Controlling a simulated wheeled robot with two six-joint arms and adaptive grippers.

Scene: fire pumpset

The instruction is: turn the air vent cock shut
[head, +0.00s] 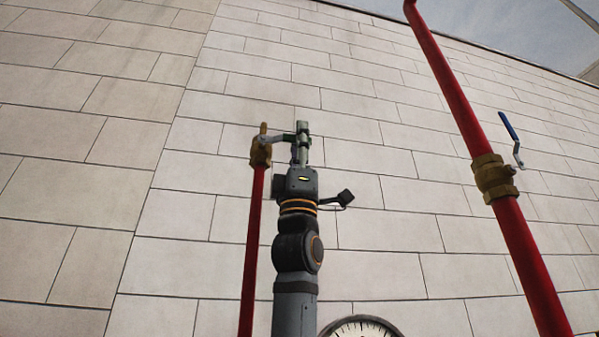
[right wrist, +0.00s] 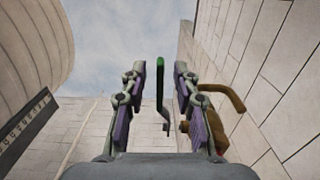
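The air vent cock (head: 261,152) is a brass body on top of a thin red pipe, left of centre in the head view. In the right wrist view its brass body (right wrist: 222,128) and bent spout (right wrist: 226,92) show right of the fingers. Its lever has a green grip (right wrist: 160,82) that stands upright between the two fingers, with a gap on each side. My right gripper (head: 302,132) is raised just right of the cock. In the right wrist view the gripper (right wrist: 159,68) is open around the lever. My left gripper is not in view.
A thicker red pipe (head: 456,90) with a brass valve (head: 493,178) and blue lever (head: 508,126) runs at the right. A round gauge (head: 361,328) shows at the bottom edge. A pale tiled wall (head: 120,120) stands behind. Space between the two pipes is clear around my arm.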

